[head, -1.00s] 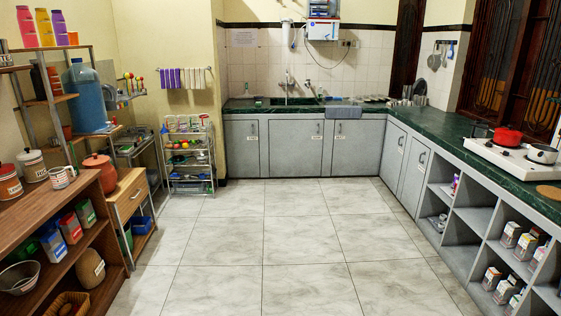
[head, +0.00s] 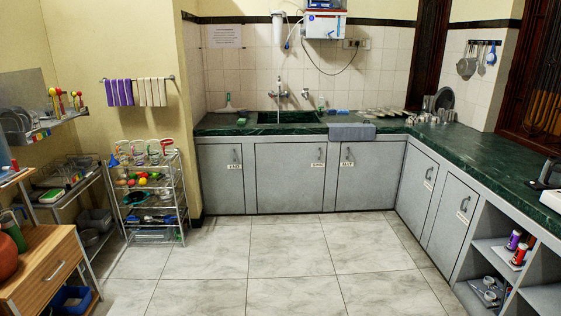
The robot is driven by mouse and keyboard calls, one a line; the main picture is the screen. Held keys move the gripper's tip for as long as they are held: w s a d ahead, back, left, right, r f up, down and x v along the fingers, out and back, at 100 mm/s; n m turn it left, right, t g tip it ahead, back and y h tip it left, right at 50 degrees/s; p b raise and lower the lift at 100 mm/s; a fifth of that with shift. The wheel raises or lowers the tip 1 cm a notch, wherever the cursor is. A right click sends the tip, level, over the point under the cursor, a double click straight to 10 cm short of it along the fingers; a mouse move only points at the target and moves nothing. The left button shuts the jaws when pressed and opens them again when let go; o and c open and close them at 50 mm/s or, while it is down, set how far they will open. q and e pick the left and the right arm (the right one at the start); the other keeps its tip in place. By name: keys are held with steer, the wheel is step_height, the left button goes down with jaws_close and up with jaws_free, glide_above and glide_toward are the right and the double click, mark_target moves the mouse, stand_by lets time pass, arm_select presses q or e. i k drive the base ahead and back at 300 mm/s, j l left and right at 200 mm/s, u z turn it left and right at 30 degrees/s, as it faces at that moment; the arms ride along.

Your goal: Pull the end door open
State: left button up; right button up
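The end door (head: 219,188) is a grey cabinet door under the green counter, at the left end of the back row. Its small white label (head: 235,167) seems to read END, and a thin upright handle (head: 235,155) sits just above the label near the right edge. The door is shut. To its right are a middle grey door (head: 287,187) and a third grey door (head: 371,184), both shut. Neither of my grippers shows in the head view.
A wire rack (head: 152,190) with vegetables and utensils stands left of the end door. A wooden drawer cabinet (head: 45,285) is at the near left. Grey side cabinets (head: 416,188) and open shelves (head: 492,255) line the right. The tiled floor (head: 290,275) ahead is clear.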

mark_target(221, 166)
steer(key=i, duration=2.5)
